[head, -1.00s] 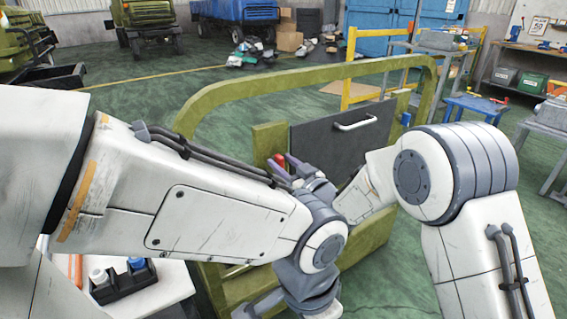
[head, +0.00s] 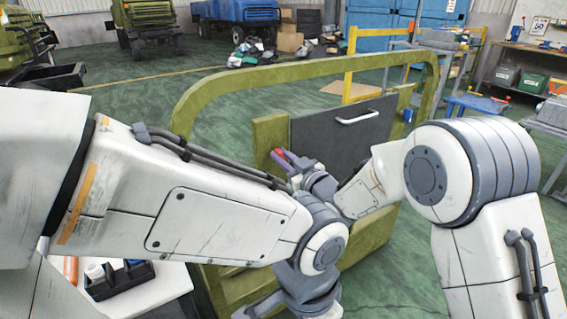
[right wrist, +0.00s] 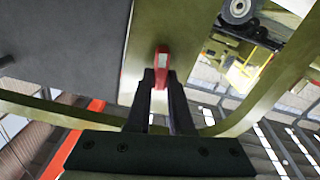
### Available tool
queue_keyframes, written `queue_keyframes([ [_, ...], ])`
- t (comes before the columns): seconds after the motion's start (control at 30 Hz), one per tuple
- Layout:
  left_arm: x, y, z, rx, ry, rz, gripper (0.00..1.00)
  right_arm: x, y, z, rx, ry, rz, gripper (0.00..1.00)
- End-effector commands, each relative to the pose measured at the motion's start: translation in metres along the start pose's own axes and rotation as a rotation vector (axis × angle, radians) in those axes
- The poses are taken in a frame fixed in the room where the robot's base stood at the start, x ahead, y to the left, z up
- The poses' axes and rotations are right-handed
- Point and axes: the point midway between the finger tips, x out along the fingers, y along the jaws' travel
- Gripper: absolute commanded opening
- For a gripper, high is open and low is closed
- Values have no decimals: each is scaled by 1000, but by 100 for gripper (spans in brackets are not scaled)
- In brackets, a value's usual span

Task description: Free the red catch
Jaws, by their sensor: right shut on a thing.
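The red catch (right wrist: 162,62) is upright between my right gripper's dark fingers (right wrist: 162,82) in the right wrist view. In the head view only a bit of the red catch (head: 279,153) shows at the fingertips, beside the dark panel's left edge. My right gripper (head: 283,157) is shut on it. The catch is on the olive frame (head: 268,135), left of the dark grey panel (head: 335,140) with its white handle (head: 357,117). My left arm crosses the front of the view; its gripper end is low and mostly hidden, so its jaws cannot be made out.
The olive frame's curved top rail (head: 300,75) arches around the panel. A white-topped table (head: 150,290) with a black caddy (head: 122,280) is at lower left. A yellow barrier (head: 352,70), a blue stool (head: 478,105) and benches stand behind. The green floor between is mostly open.

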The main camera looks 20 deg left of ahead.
Motion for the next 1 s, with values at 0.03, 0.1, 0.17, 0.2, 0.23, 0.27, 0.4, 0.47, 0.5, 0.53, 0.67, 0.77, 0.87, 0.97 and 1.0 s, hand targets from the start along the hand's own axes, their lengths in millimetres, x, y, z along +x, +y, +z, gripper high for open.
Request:
queue_keyframes([
  [0.03, 12, -1, 1, 0, 0, 0, 0, 0, -2, 4, -42, 4, 0, 0],
  [0.1, 20, -2, 1, 0, 0, 0, 0, 0, -2, 4, -107, 5, 1, 0],
  [0.17, 28, -2, 2, 0, 0, 0, 0, 0, -3, 5, -164, 5, 1, 0],
  [0.2, 32, -2, 2, 0, 0, 0, 0, 0, -4, 4, -203, 6, 1, 0],
  [0.23, 36, -3, 2, 0, 0, 0, 0, 0, -4, 5, -231, 5, 1, 0],
  [0.27, 40, -3, 2, 0, 0, 0, 0, 0, -4, 5, -259, 5, 1, 0],
  [0.4, 57, -4, 3, 0, 0, 0, 0, 0, -6, 6, -394, 5, 1, 0],
  [0.47, 65, -5, 4, 0, 0, 0, 0, 0, -7, 6, -451, 6, 1, 0],
  [0.5, 70, -5, 4, 0, 0, 0, 0, 0, -8, 6, -489, 5, 1, 0],
  [0.53, 74, -5, 4, 0, 0, 0, 0, 0, -8, 6, -517, 6, 1, 0],
  [0.67, 91, -7, 5, 0, 0, 0, 0, 0, -9, 7, -640, 5, 1, 0],
  [0.77, 105, -8, 6, 0, 0, 0, 0, 0, -10, 8, -737, 6, 1, 0],
  [0.87, 118, -9, 6, 0, 0, 0, 0, 0, -11, 9, -831, 5, 2, 0],
  [0.97, 131, -10, 7, 0, 0, 0, 0, 0, -12, 10, -926, 6, 2, 0],
  [1.0, 136, -10, 7, 0, 0, 0, 0, 0, -12, 10, -962, 5, 2, 0],
])
